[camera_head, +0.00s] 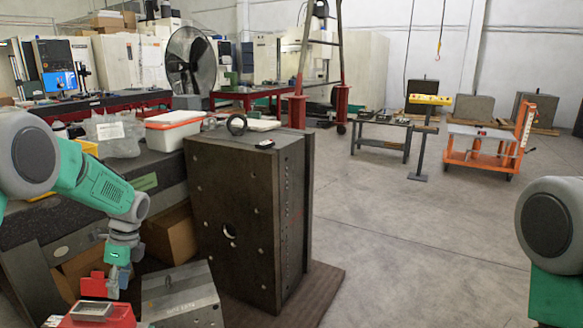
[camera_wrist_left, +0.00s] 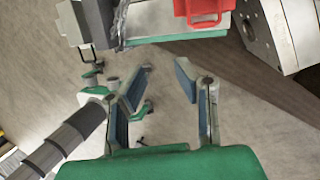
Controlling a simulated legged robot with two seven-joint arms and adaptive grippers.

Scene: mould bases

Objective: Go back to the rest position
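My left arm comes in from the left in the head view and hangs down, with its wrist low at the left in front of the workbench. My left gripper (camera_wrist_left: 162,84) shows in the wrist view with its two fingers spread apart and nothing between them; bare floor shows through the gap. In the head view its fingers are hard to make out near the red items. At the right edge of the head view only a shoulder part of my right arm shows; the right gripper is out of view.
A large dark mould base (camera_head: 235,215) stands in the middle, right of my left arm. A smaller grey block (camera_head: 180,297) and a red case (camera_head: 97,314) sit low near my left wrist. A workbench (camera_head: 30,225) is at the left.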

